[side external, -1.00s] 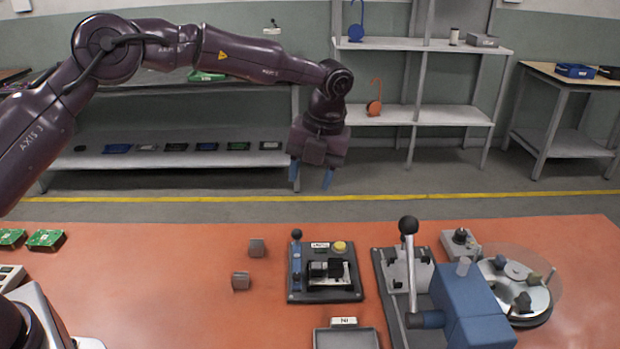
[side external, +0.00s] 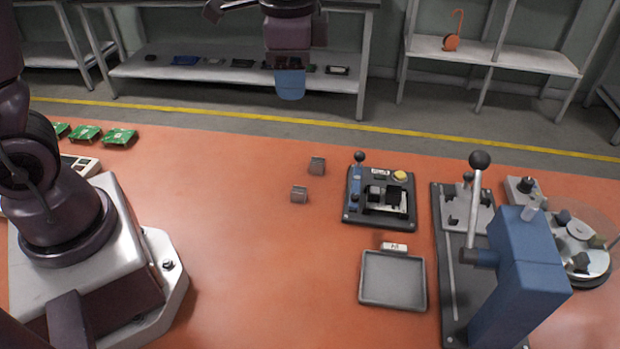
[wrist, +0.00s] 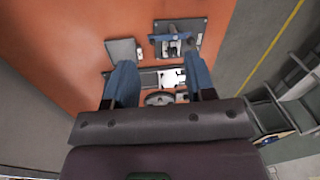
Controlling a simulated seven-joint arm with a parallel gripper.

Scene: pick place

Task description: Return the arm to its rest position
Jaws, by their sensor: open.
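My gripper (side external: 290,92) hangs high above the far side of the orange table, its blue fingers pointing down. It is seen edge-on there, so one finger hides the other. In the wrist view my gripper (wrist: 161,80) shows its two blue fingers well apart, with nothing held between them. My arm's upper links are mostly cut off by the top and left edges of the side view.
On the table stand two small grey blocks (side external: 299,194), a black fixture (side external: 362,216), a grey tray (side external: 392,281), a blue lever press (side external: 524,262) and a round turntable (side external: 583,249). Green boards (side external: 119,138) lie at the left. The table's middle left is clear.

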